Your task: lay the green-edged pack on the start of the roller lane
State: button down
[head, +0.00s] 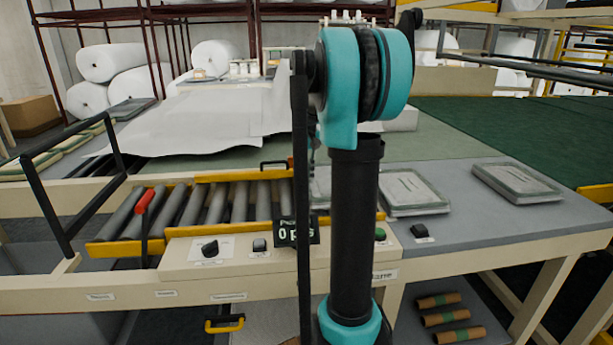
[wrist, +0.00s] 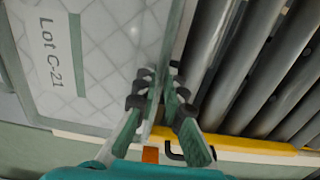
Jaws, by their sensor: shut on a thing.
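In the wrist view my gripper (wrist: 160,95) is shut on the near edge of a pale, quilted clear-wrapped pack (wrist: 115,55) with a grey-green border and a label reading "Lot C-21". The pack lies to the left of the grey rollers of the roller lane (wrist: 235,70). Whether it touches the surface below is unclear. In the head view the roller lane (head: 210,205) runs left of my arm, with yellow side rails.
Two similar wrapped packs (head: 412,192) (head: 516,182) lie on the grey table at right. A control panel (head: 230,250) with a red-handled lever (head: 145,200) fronts the lane. A black frame (head: 75,190) stands at its left end. The visible rollers are bare.

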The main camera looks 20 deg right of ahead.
jog(key=shift+f, duration=0.65)
jog(key=c, duration=1.6)
grip_release()
notch_tip(320, 180, up, 13)
jog(key=shift+r, duration=0.15)
